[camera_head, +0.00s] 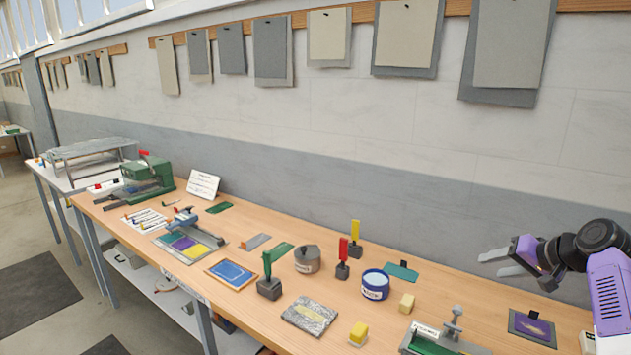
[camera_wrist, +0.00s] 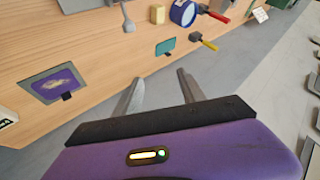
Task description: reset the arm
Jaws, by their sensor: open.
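My gripper (camera_head: 497,263) is at the right side of the camera_head view, held above the back right part of the wooden table (camera_head: 465,285). Its two grey fingers are spread apart with nothing between them. In the wrist view my gripper (camera_wrist: 162,92) also shows open and empty, with the fingers pointing toward the wall side of the table edge. The purple and black arm is bent at the right edge of the view. No object touches the fingers.
Below and near my gripper are a purple-faced plate (camera_head: 532,328), a teal tag (camera_head: 401,271) and a blue-rimmed tub (camera_head: 375,285). Upright red (camera_head: 343,250) and yellow (camera_head: 355,232) handled tools stand near the back. A green press (camera_head: 147,178) stands far left. Grey sheets (camera_head: 408,35) hang on the wall.

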